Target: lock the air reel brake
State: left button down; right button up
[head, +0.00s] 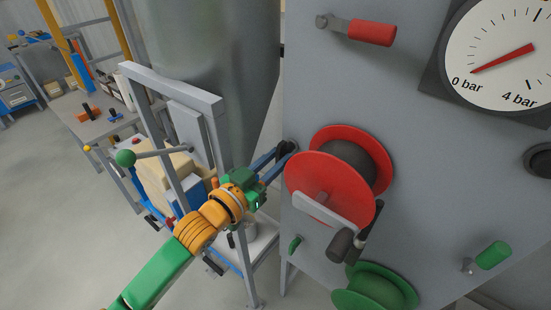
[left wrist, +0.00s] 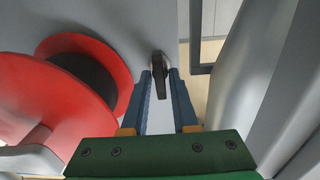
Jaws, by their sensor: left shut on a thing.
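A red reel (head: 330,180) with a dark drum and a grey crank with a dark grip (head: 340,245) is on the grey panel. A small dark lever (left wrist: 160,70) sits on the panel beside the reel, at the panel's left edge in the head view (head: 287,147). My left gripper (head: 279,157) reaches in from the left. Its blue fingers are shut on the dark lever, one on each side in the left wrist view (left wrist: 160,82). The lever's tip points down between the fingertips. My right gripper is not in view.
A green reel (head: 375,290) is below, with a small green handle (head: 295,244) to its left. A red-handled lever (head: 370,33), a gauge (head: 505,55) and a green-handled lever (head: 492,255) are on the panel. A grey frame (head: 170,80) stands close to my left arm.

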pick_arm(q)
jog(key=shift+r, duration=0.1)
jog(key=c, duration=0.9)
grip_release()
jog(key=b+v, duration=0.2)
jog(key=v, duration=0.5)
